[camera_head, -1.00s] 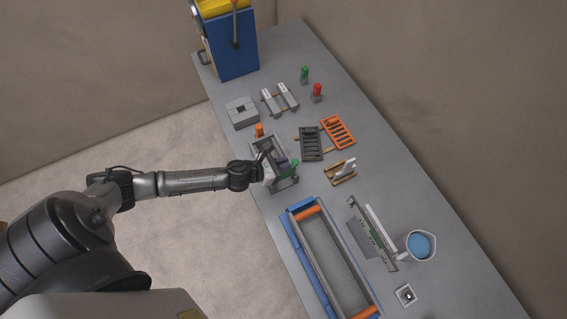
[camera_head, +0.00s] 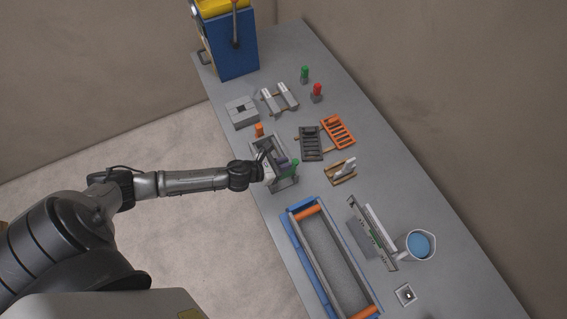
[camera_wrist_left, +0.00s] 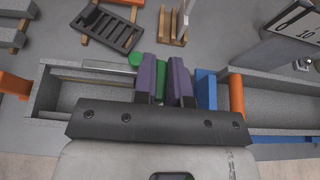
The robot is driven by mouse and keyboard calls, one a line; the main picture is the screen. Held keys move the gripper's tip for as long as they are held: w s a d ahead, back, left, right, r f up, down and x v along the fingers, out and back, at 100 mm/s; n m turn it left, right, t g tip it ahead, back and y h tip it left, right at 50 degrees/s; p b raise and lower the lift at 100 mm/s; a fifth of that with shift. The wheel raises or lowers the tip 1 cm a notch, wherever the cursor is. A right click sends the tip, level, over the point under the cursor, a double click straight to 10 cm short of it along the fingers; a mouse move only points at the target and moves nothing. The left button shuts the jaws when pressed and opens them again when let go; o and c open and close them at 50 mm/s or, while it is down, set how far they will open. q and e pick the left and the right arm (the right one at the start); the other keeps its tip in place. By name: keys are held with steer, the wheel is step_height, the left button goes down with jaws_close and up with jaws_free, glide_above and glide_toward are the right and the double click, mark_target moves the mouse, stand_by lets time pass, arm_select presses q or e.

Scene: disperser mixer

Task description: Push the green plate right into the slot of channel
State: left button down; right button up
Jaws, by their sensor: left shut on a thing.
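The grey open channel (camera_head: 258,146) stands near the table's left edge in the head view. In the left wrist view the channel (camera_wrist_left: 42,95) runs along the left side. A green knob-like piece (camera_head: 295,165), likely part of the green plate, shows at the channel's near end and also in the left wrist view (camera_wrist_left: 137,58), close beside one finger. My left gripper (camera_wrist_left: 163,68) has purple fingers and is shut at that end of the channel. The plate between the fingers is mostly hidden, and how deep it sits in the slot cannot be seen. My right gripper is out of view.
A blue-framed trough (camera_head: 318,250) with orange end bars lies nearer on the table. A grey rack (camera_head: 311,144), an orange rack (camera_head: 338,132) and a small wooden holder (camera_head: 341,174) stand to the right. A mug (camera_head: 419,245) is farther right.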

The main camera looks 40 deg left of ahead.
mark_target(284, 178)
arm_select(q)
steer(key=shift+f+b, duration=0.65)
steer(key=shift+f, duration=0.15)
steer(key=shift+f+b, duration=0.75)
steer(key=shift+f, duration=0.15)
steer(key=shift+f+b, duration=0.75)
steer(key=shift+f, duration=0.15)
steer(key=shift+f+b, duration=1)
steer(key=shift+f, duration=0.2)
steer(key=c, duration=1.1)
jaws_free()
steer(key=b+v, duration=0.1)
steer(key=v, duration=1.2)
steer(key=shift+s+r+b, duration=0.15)
steer(key=shift+s+b, duration=0.2)
